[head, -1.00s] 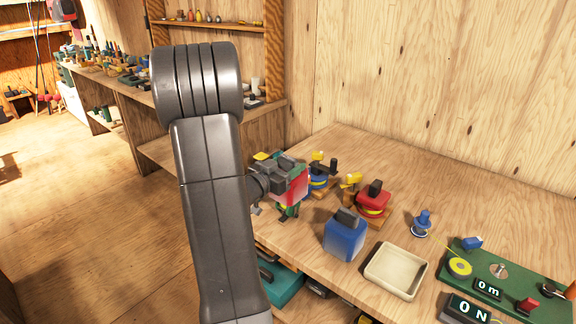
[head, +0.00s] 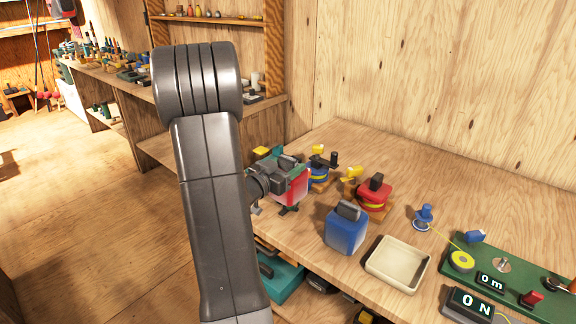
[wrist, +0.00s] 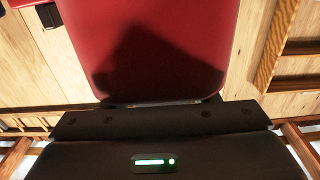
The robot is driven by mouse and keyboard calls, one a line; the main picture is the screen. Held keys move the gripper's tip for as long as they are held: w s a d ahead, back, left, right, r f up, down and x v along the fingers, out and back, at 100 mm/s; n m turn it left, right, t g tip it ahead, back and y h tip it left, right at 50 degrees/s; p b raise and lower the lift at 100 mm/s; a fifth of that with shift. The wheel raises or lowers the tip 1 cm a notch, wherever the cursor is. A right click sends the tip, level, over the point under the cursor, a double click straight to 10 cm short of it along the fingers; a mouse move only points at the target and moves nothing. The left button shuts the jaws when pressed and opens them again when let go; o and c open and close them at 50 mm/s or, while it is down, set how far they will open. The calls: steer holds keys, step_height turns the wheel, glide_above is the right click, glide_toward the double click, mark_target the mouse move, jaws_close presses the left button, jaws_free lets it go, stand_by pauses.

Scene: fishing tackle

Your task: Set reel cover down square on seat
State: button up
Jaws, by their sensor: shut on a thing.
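My gripper (head: 284,165) is shut on a red, box-like reel cover (head: 291,193), over the left end of the bench. In the wrist view the red cover (wrist: 150,45) fills the upper middle, with a dark shadow across its face. Green parts show beside the held cover in the head view, and a small dark foot shows below it. The arm and gripper partly hide this spot, so I cannot make out the seat or tell whether the cover touches it.
A blue cover-like block (head: 346,234) with a dark handle stands on the bench (head: 470,205), right of my gripper. Close behind are a blue reel (head: 318,180) and a red reel (head: 373,197). A cream tray (head: 381,271) and green gauge board (head: 512,268) lie further right.

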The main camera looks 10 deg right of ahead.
steer(key=shift+f+b, duration=2.35)
steer(key=shift+f, duration=0.65)
steer(key=o, duration=1.1)
steer(key=shift+c, duration=0.2)
steer(key=v, duration=1.4)
steer(key=shift+w+d, duration=0.1)
steer(key=x, duration=1.3)
steer(key=shift+w+d, duration=0.1)
steer(key=shift+d, duration=0.05)
steer(key=shift+w+d, duration=0.15)
steer(key=shift+d, duration=0.05)
steer(key=shift+r, duration=0.15)
steer(key=shift+r, duration=0.15)
